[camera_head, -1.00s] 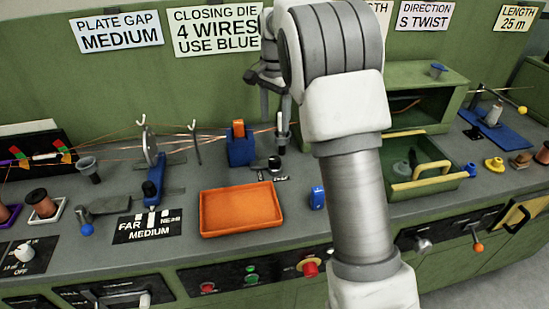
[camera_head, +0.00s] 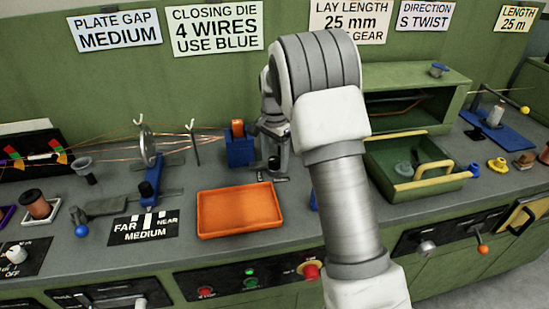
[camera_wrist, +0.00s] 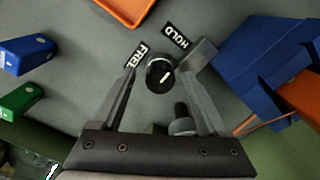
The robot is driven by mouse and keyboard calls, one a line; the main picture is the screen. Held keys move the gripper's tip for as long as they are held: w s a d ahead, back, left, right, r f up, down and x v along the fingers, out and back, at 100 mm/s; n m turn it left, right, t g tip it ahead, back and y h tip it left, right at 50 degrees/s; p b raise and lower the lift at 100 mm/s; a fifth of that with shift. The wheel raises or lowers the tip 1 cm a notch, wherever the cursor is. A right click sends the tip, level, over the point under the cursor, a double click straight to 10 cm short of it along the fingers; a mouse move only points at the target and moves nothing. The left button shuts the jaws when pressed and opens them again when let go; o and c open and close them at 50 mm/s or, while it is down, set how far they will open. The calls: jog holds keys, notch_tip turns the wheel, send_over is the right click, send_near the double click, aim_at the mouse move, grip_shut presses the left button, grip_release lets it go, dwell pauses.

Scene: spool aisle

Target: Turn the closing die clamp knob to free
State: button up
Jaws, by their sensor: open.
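The clamp knob (camera_wrist: 160,72) is round and black with a short white pointer mark, seen from above in the wrist view. A FREE label (camera_wrist: 136,54) is beside it at upper left and a HOLD label (camera_wrist: 176,36) is above it to the right. My gripper (camera_wrist: 160,68) is open, with one finger on each side of the knob; I cannot tell whether either finger touches it. In the head view my gripper (camera_head: 272,164) is low over the bench, just right of the blue die holder (camera_head: 238,152), and hides the knob. An orange die stands in the holder.
The orange tray (camera_head: 203,222) lies in front and left of my gripper. A blue die (camera_wrist: 25,55) and a green die (camera_wrist: 22,99) are at left in the wrist view. A dark post (camera_wrist: 182,118) stands between the finger bases. Wires run across behind the holder.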

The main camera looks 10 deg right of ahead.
grip_shut()
jog(key=shift+r+n, duration=0.1)
jog(key=shift+n, duration=0.2)
jog(key=n+p, duration=0.2)
jog(key=n, duration=0.1)
jog(key=shift+r+n, duration=0.1)
jog(key=shift+n, duration=0.3)
jog(key=n+p, duration=0.1)
jog(key=n, duration=0.3)
jog(key=shift+n, duration=0.3)
jog(key=n+p, duration=0.1)
jog(key=n, duration=0.3)
jog(key=n+p, duration=0.1)
jog(key=n, duration=0.3)
jog(key=shift+n, duration=0.3)
jog(key=shift+w+n, duration=0.1)
jog(key=shift+n, duration=0.2)
